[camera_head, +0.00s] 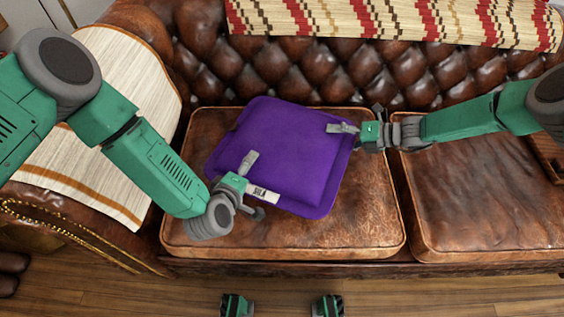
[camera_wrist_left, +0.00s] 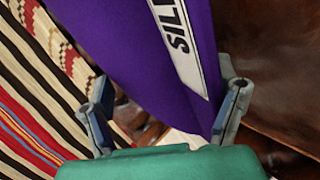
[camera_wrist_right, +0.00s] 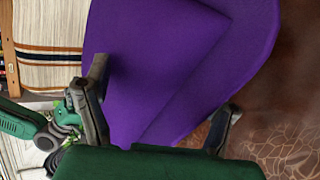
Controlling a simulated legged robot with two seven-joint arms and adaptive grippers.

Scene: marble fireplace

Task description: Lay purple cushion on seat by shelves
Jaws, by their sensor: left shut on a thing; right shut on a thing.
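The purple cushion (camera_head: 285,150) is over the left leather seat (camera_head: 365,225) of the sofa, slightly turned. I cannot tell whether it rests on the seat or is held just above it. My left gripper (camera_head: 252,178) is shut on the cushion's near left edge, beside a white label (camera_head: 265,195). My right gripper (camera_head: 355,132) is shut on its right edge. The cushion fills the middle of the left wrist view (camera_wrist_left: 150,60), label up close, and of the right wrist view (camera_wrist_right: 165,75). Its underside is hidden.
The tufted leather backrest (camera_head: 330,70) stands behind, with a striped blanket (camera_head: 400,20) on top. A striped cloth (camera_head: 115,85) covers the left armrest. The right leather seat (camera_head: 480,200) is mostly clear, with a brown object (camera_head: 548,155) at its right. Wood floor (camera_head: 420,290) lies in front.

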